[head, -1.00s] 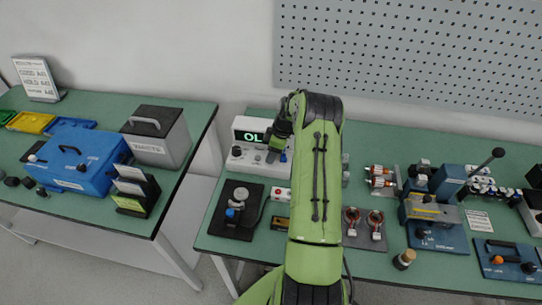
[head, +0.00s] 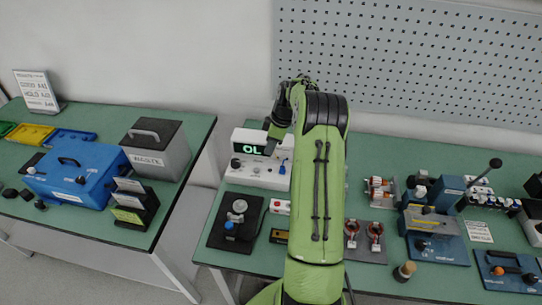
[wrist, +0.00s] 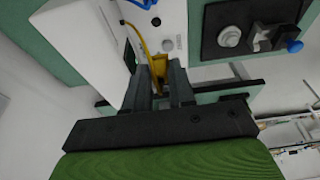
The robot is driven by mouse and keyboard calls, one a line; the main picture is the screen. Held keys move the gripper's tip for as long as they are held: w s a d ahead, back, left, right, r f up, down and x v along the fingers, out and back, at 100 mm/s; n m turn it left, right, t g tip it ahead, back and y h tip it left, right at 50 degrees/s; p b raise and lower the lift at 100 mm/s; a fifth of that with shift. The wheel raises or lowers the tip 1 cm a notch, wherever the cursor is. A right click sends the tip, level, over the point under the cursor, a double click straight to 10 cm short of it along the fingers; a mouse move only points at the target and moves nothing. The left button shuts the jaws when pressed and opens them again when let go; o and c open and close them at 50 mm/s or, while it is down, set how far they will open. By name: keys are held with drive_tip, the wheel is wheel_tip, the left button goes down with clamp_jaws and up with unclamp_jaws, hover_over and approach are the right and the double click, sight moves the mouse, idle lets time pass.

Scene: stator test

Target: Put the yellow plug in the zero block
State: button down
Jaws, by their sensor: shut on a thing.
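The yellow plug (wrist: 160,68) is between the two fingers of my gripper (wrist: 160,88) in the wrist view, and the gripper is shut on it. A yellow cable runs from the plug up to the white meter (wrist: 85,35). In the head view my gripper (head: 270,150) is in front of the meter (head: 252,174), whose display reads OL. The plug is hidden or too small to tell there. I cannot pick out the zero block for sure; small lettering shows on the white surface beside the plug, too blurred to read.
A black fixture with a round dial (head: 237,222) sits front left of the meter. A small white box with a red button (head: 281,207) and copper stators (head: 375,232) stand on the green bench. The grey pegboard wall (head: 420,70) is behind. A gap separates the left bench.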

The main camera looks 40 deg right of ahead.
drive_tip(key=shift+r, duration=0.3)
